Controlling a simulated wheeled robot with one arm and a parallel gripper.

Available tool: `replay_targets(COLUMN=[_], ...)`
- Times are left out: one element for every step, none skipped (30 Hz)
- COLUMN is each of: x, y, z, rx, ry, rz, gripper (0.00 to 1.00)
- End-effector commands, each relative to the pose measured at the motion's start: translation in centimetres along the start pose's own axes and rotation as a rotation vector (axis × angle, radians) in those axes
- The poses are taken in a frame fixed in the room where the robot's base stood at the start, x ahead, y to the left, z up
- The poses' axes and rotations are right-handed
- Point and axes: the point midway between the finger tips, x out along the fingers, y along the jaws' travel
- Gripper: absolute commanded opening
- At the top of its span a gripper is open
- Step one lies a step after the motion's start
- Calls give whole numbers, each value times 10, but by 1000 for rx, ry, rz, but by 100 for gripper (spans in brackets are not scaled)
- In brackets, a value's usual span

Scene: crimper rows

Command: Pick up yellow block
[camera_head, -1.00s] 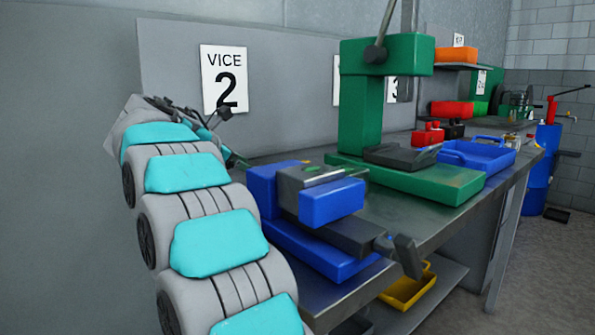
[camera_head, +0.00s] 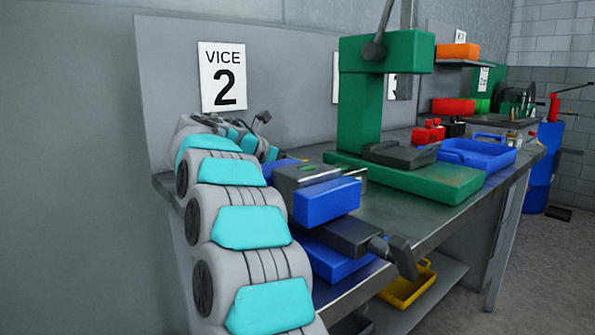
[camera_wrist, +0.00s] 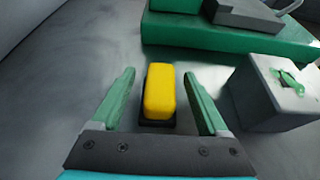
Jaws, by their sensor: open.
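The yellow block (camera_wrist: 159,92) stands out in the wrist view, on a dark base on the grey bench top. My gripper (camera_wrist: 160,88) is open, with one green finger on the left of the block and one on the right. A gap shows between each finger and the block. In the head view the block is hidden behind my arm and the blue vice, and my gripper's fingers cannot be made out there.
The blue vice (camera_head: 325,203) is close to the right of my arm. The green press (camera_head: 360,105) stands farther along the bench (camera_head: 440,215). In the wrist view a grey vice part (camera_wrist: 265,95) is right of my gripper. Bare bench lies to the left.

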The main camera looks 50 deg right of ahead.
Motion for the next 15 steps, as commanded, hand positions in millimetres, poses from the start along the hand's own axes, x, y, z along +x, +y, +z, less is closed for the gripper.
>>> replay_targets(x=[1, 1, 1, 1, 1, 1, 1, 1, 1, 1, 1, 1, 1, 1, 1], y=[0, 0, 0, 0, 0, 0, 0, 0, 0, 0, 0, 0, 0, 0, 0], z=[0, 0, 0, 0, 0, 0, 0, 0, 0, 0, 0, 0, 0, 0, 0], rx=[0, 0, 0, 0, 0, 0, 0, 0, 1, 1, 1, 1, 1, 1, 1], ry=[0, 0, 0, -1, 0, 0, 0, 0, 0, 0, 0, 0, 0, 0, 0], rz=[0, 0, 0, 0, 0, 0, 0, 0, 0, 0, 0, 0, 0, 0, 0], gripper=[78, 78, 78, 78, 78, 78, 76, 73, 68, 65, 62, 57, 54, 50, 46])
